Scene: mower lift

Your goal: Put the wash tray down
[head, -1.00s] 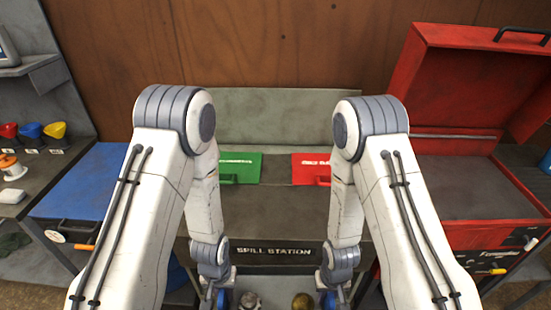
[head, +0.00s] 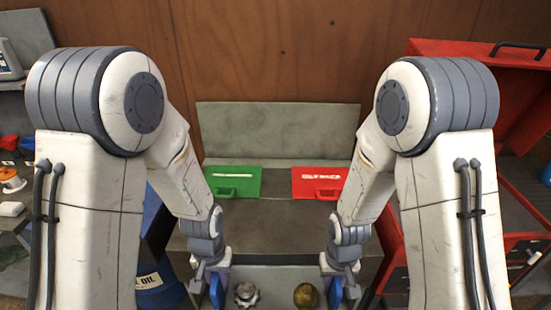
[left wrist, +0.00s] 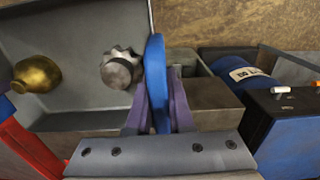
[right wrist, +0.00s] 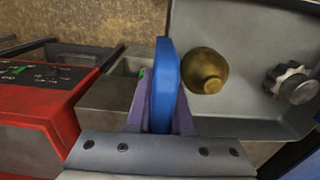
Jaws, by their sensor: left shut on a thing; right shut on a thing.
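The grey wash tray (head: 274,282) is at the bottom centre of the head view, between my two grippers. A toothed metal gear (head: 246,294) and a brass rounded part (head: 306,296) lie in it. My left gripper (head: 217,288) is shut on the tray's blue left handle (left wrist: 156,80). My right gripper (head: 334,288) is shut on its blue right handle (right wrist: 165,85). The tray (right wrist: 240,125) looks about level. Its near side is cut off in the head view, and I cannot tell whether its underside touches anything.
A grey bench stands ahead, with a green panel (head: 233,182) and a red panel (head: 320,183) at its back. A red cabinet (right wrist: 35,110) stands right. A blue drum (left wrist: 238,72) stands left, beyond the bench's corner.

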